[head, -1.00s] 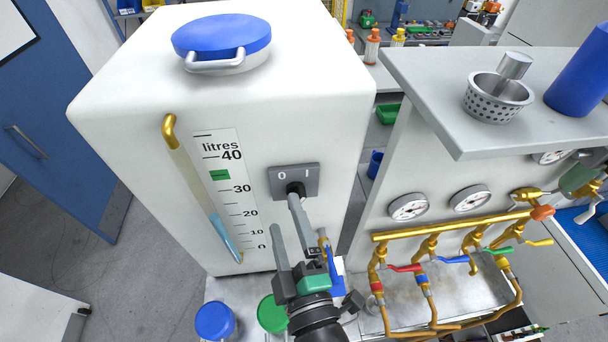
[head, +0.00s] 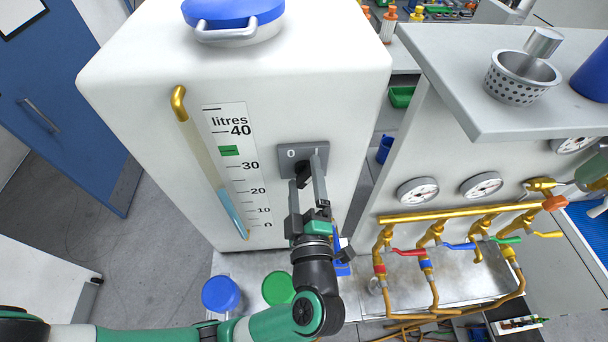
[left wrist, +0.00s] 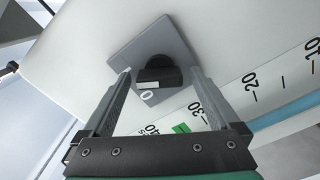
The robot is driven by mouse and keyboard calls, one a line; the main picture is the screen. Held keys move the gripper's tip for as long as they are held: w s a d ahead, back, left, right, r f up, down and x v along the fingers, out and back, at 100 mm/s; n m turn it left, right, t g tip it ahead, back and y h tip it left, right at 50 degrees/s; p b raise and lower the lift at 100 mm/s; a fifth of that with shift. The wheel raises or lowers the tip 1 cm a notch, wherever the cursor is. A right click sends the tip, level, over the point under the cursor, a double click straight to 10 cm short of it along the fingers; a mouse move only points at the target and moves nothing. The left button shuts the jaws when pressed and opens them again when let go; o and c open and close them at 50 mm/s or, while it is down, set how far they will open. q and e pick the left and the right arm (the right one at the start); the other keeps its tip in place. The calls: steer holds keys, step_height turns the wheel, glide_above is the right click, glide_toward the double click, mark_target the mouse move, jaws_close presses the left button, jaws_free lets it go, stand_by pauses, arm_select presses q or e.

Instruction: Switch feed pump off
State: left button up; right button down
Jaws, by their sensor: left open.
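The switch plate (head: 304,157) is grey, marked 0 at left and I at right, on the front of the white tank (head: 245,85). Its black knob (head: 303,174) is partly hidden by my left gripper (head: 306,170). In the left wrist view the knob (left wrist: 158,74) lies between the open fingertips (left wrist: 160,72), with a gap visible on each side. A pale mark on the knob is close to the 0. I cannot tell how far the fingers reach along the knob. My right gripper does not show.
A level scale (head: 240,165) and sight tube (head: 225,200) are left of the switch. Gauges (head: 418,191) and brass valves (head: 430,237) with coloured handles stand at right. Blue (head: 220,294) and green (head: 278,288) lids lie below, near my left arm.

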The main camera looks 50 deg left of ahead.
arm_select(q)
steer(key=shift+w+a, duration=0.1)
steer(key=shift+a, duration=0.1)
steer(key=c, duration=1.4)
